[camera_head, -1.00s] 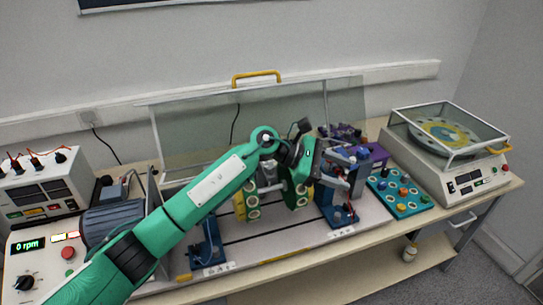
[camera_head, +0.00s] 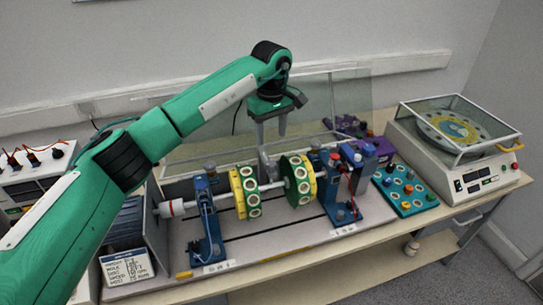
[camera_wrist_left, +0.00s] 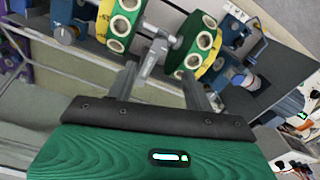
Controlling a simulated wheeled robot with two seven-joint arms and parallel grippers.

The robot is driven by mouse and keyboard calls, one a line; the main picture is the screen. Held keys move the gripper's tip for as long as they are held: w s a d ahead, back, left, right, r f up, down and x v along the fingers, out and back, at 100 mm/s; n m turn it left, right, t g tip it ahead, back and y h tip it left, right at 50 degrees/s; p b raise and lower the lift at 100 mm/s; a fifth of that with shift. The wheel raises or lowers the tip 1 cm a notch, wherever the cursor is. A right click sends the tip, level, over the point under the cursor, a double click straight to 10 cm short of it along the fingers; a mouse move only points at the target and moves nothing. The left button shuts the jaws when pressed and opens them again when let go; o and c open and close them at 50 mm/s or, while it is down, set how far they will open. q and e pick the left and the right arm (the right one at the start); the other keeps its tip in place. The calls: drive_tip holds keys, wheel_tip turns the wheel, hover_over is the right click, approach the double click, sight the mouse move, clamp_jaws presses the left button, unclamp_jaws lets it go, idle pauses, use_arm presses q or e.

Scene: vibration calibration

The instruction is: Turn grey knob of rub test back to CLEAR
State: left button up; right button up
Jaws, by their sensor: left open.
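A grey part with a T-shaped top, which looks like the grey knob (camera_head: 266,165), stands between the two green discs of the rotor; it also shows in the left wrist view (camera_wrist_left: 154,52). No CLEAR marking can be read. My left gripper (camera_head: 271,138) points down above and behind the rotor, its two fingers apart and empty. In the left wrist view my gripper (camera_wrist_left: 158,74) has the grey part just beyond and between its fingertips, apart from them as far as I can tell. My right gripper is not in view.
The left green disc (camera_head: 245,193) and right green disc (camera_head: 297,181) flank the grey part closely. Blue stands (camera_head: 207,225) hold the shaft. A clear raised guard (camera_head: 345,95) stands behind. A teal board (camera_head: 408,190) and a covered balance (camera_head: 470,178) are at right.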

sight(271, 163)
use_arm(q)
wheel_tip(271, 163, down, 9)
drive_tip(key=p, duration=0.3)
drive_tip(key=shift+r, duration=0.15)
drive_tip(key=shift+f, duration=0.6)
drive_tip(key=c, duration=1)
